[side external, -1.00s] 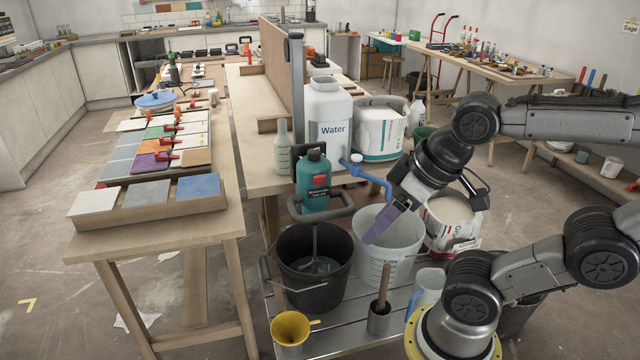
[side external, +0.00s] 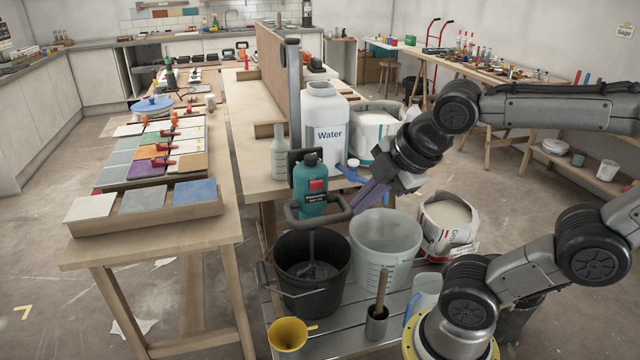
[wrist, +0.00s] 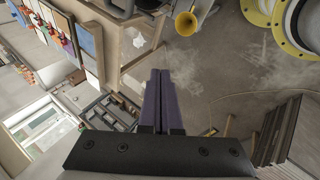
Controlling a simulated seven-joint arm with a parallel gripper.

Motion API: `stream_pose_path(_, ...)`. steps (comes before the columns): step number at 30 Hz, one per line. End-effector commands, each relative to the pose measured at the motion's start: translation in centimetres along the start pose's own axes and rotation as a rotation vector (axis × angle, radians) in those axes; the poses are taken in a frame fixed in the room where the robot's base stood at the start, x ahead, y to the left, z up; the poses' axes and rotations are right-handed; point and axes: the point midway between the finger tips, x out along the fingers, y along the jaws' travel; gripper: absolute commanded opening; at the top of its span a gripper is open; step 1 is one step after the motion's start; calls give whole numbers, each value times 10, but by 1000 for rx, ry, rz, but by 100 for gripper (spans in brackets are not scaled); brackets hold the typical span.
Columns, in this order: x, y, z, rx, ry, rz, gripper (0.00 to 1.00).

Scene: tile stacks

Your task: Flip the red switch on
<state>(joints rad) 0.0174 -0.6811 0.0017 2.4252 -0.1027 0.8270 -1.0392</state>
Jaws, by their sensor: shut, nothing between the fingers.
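The mixer (side external: 309,203) has a teal body and grey handles, and it stands with its shaft down in a black bucket (side external: 290,292). The red switch (side external: 318,185) shows as a red patch on the front of the teal body; whether it is on or off is too small to tell. My gripper (side external: 356,206) is shut and empty, its purple fingers pointing down and left, just right of the mixer's handle in the picture. Contact with the handle cannot be told. In the wrist view my gripper (wrist: 160,72) shows its fingers together; the switch is not visible there.
A translucent bucket (side external: 385,250) stands below my gripper. A white water container (side external: 327,135) and a blue tap (side external: 349,172) are behind it. A yellow funnel (side external: 288,335) is at the front. The tile table (side external: 150,245) stands to the left.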

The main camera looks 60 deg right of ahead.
Motion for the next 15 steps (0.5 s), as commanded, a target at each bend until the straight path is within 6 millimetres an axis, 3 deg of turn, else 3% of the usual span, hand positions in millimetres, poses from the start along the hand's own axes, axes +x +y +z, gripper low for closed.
stream_pose_path(15,31,77,12,-990,-149,-33,0)
